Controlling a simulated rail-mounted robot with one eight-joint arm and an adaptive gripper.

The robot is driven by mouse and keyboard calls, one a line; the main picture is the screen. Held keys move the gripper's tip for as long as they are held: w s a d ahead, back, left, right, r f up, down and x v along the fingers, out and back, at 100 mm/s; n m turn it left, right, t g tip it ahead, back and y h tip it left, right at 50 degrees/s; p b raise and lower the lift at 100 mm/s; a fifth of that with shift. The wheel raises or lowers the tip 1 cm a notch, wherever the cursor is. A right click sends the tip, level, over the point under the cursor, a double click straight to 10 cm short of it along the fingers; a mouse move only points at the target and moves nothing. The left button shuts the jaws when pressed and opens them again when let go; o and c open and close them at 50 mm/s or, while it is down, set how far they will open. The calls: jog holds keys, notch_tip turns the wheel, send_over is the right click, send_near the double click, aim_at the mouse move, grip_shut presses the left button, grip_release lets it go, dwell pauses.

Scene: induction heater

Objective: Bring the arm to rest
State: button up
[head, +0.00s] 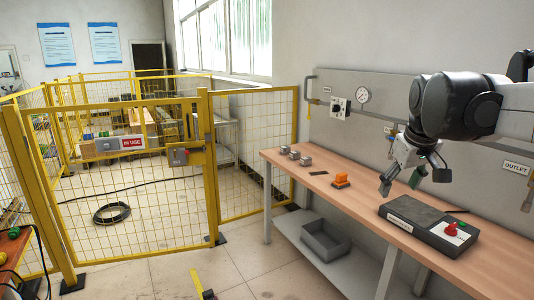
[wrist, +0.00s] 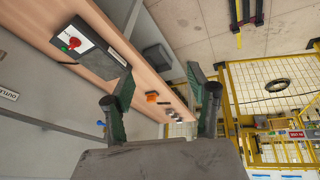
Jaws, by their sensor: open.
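My gripper (head: 402,184) is open and empty, held in the air above the right part of the wooden bench (head: 375,217). In the wrist view its two fingers with green pads (wrist: 164,92) stand well apart with nothing between them. My dark and grey arm reaches in from the right in the head view. Below the gripper, a dark box with a red knob (head: 429,230) rests on the bench; it also shows at upper left in the wrist view (wrist: 95,40). The gripper appears apart from the box and the bench.
A grey panel with a gauge (head: 362,96) stands behind. A grey bin (head: 326,239) is on the lower shelf.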

jog(key=s+a+f+m+t, duration=0.1)
jog(key=s+a+f, duration=0.4)
jog(key=s, duration=0.5)
jog(key=s+a+f+m+t, duration=0.1)
jog(key=s+a+f, duration=0.5)
jog(key=s+f, duration=0.3)
jog(key=s, duration=0.2)
jog(key=shift+s+t+y, duration=0.3)
jog(key=shift+y, duration=0.1)
jog(key=shift+a, duration=0.1)
